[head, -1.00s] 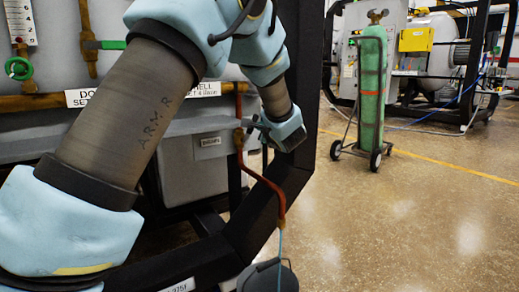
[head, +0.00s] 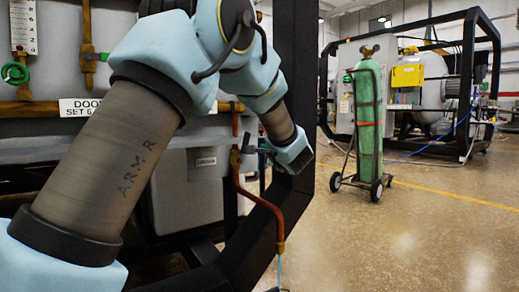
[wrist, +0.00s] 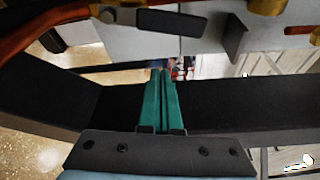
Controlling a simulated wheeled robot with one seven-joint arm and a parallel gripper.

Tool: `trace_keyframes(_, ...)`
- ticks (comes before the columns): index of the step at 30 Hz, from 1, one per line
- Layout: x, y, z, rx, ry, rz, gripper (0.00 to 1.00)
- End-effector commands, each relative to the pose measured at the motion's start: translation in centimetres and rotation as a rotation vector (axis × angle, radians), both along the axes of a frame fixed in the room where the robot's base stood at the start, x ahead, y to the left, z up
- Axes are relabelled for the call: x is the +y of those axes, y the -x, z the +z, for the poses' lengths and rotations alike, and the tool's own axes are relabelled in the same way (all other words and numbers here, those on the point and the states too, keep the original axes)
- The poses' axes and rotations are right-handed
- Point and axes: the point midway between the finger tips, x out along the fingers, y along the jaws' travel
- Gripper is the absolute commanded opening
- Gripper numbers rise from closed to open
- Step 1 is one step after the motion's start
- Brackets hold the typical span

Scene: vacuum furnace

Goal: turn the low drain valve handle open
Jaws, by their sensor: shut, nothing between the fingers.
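My gripper (wrist: 159,68) shows in the wrist view with its teal fingers together and empty. A dark, flat lever handle (wrist: 172,22) lies beyond the fingertips, apart from them in the picture. Brass fittings (wrist: 268,6) are at its right and a copper pipe (wrist: 30,25) at its left. In the head view the drain valve (head: 236,158) sits on the copper drain pipe (head: 262,205), low on the furnace front. My blue wrist is just right of the valve; the fingers are too small to make out there. I cannot tell whether they touch the handle.
A black frame beam (head: 296,90) stands right behind my wrist; a black beam (wrist: 240,108) also crosses the wrist view. A pale blue line (head: 280,268) hangs below the pipe end. A green cylinder on a cart (head: 368,115) stands farther right. The floor between is clear.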

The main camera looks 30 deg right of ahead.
Motion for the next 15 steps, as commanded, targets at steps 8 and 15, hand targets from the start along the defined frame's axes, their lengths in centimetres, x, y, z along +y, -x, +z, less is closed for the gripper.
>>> trace_keyframes(8,1.0,5.3,1.3,-0.002,0.003,-0.003,0.0)
trace_keyframes(15,1.6,8.1,1.3,-0.002,0.003,-0.001,0.0)
